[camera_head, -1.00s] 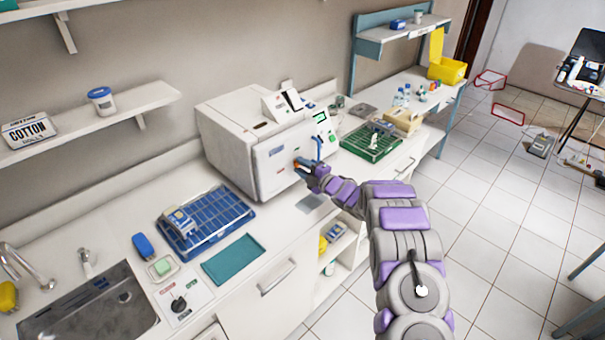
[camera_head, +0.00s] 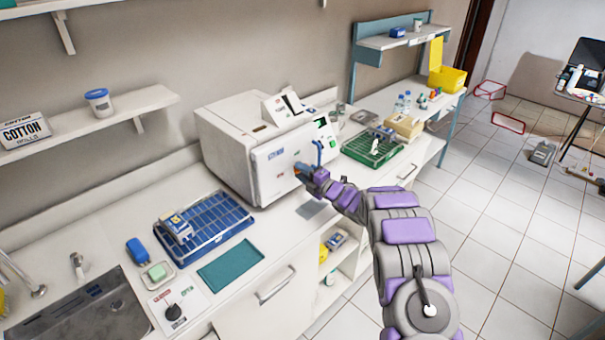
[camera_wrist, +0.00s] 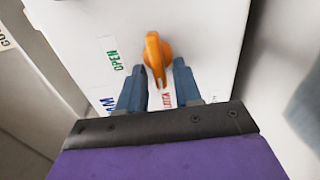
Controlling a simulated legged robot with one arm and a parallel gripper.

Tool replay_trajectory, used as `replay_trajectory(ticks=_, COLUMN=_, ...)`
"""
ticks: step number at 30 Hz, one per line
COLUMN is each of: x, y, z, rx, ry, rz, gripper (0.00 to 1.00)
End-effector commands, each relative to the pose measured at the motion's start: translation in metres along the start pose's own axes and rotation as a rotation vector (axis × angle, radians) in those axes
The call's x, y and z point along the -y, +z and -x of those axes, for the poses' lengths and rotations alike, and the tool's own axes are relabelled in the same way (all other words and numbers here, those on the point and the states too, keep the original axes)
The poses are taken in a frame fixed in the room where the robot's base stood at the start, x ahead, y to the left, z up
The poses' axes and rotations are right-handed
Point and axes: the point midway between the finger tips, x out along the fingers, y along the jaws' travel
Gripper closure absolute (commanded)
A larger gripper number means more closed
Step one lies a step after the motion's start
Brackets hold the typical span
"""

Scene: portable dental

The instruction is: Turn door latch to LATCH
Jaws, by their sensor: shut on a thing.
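The orange door latch (camera_wrist: 153,50) is on the white door of the steriliser (camera_head: 222,150). In the wrist view its narrow end points down toward the red LATCH label (camera_wrist: 167,99). The green OPEN label (camera_wrist: 114,60) lies to its left. My gripper (camera_wrist: 158,68) has its two blue fingers on either side of the latch's lower part and is shut on it. In the head view my gripper (camera_head: 301,170) is at the front of the door, covering most of the latch.
The steriliser stands on a white counter. A blue rack (camera_head: 205,250) and a teal mat (camera_head: 230,262) lie in front of it to the left. A green tray (camera_head: 372,152) lies to the right. A blue upright lever (camera_head: 318,152) stands close to my gripper.

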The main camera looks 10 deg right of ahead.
Motion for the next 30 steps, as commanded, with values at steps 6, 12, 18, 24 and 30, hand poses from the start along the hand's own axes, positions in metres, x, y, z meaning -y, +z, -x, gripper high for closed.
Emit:
replay_trajectory(ticks=6, x=0.003, y=-0.002, z=0.0, rx=-0.002, ry=-0.006, rz=-0.003, gripper=0.61)
replay_trajectory(ticks=12, x=0.002, y=-0.001, z=0.001, rx=-0.001, ry=-0.004, rz=-0.002, gripper=0.61)
replay_trajectory(ticks=18, x=0.002, y=-0.001, z=0.011, rx=0.001, ry=-0.005, rz=-0.003, gripper=0.61)
replay_trajectory(ticks=24, x=0.001, y=0.001, z=0.046, rx=0.003, ry=-0.006, rz=-0.005, gripper=0.61)
replay_trajectory(ticks=30, x=0.0, y=0.002, z=0.091, rx=0.005, ry=-0.006, rz=-0.004, gripper=0.61)
